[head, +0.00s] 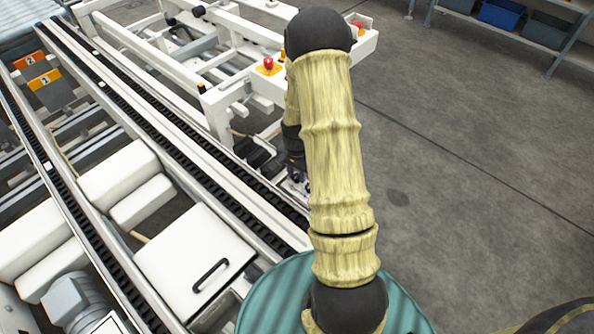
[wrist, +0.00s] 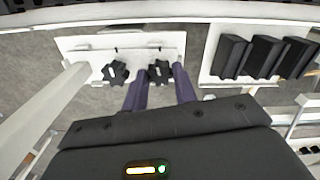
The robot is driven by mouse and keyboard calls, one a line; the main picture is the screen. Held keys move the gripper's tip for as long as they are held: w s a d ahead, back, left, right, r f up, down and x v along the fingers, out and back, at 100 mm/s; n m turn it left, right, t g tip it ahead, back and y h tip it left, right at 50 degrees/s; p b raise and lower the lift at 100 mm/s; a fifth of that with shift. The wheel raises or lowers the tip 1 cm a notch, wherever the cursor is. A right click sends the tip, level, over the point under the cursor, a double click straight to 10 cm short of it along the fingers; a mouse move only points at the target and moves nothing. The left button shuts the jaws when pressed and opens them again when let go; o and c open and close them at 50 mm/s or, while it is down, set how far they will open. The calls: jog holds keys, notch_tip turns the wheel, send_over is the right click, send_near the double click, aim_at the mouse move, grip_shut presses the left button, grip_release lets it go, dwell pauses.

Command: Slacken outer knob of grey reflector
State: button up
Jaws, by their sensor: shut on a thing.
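Two black lobed knobs sit side by side on a pale plate (wrist: 83,45) in the wrist view. My gripper (wrist: 160,74) has its two purple fingers on either side of the right-hand knob (wrist: 160,70), shut on it. The left-hand knob (wrist: 115,73) stands free, just left of the left finger. Which knob is the outer one, and which part is the grey reflector, I cannot tell. In the head view my arm hides most of the gripper and the knobs; only a little of the gripper (head: 297,182) shows at the conveyor's edge.
Several black blocks (wrist: 262,57) stand on a white plate right of the knobs. A white rail (wrist: 160,12) runs across behind. A white frame with a red emergency button (head: 268,63) lies beyond the conveyor (head: 165,125). Open floor (head: 460,130) is on the right.

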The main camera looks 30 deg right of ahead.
jog(key=n+p, duration=0.2)
jog(key=n, duration=0.2)
jog(key=shift+r, duration=0.15)
jog(key=n+p, duration=0.2)
jog(key=n, duration=0.2)
jog(key=n+p, duration=0.1)
jog(key=n, duration=0.2)
jog(key=shift+n+p, duration=0.3)
jog(key=shift+p, duration=0.1)
jog(key=shift+n+p, duration=0.6)
jog(key=shift+n, duration=1)
jog(key=shift+w, duration=0.1)
jog(key=o, duration=0.7)
jog(key=shift+f, duration=0.2)
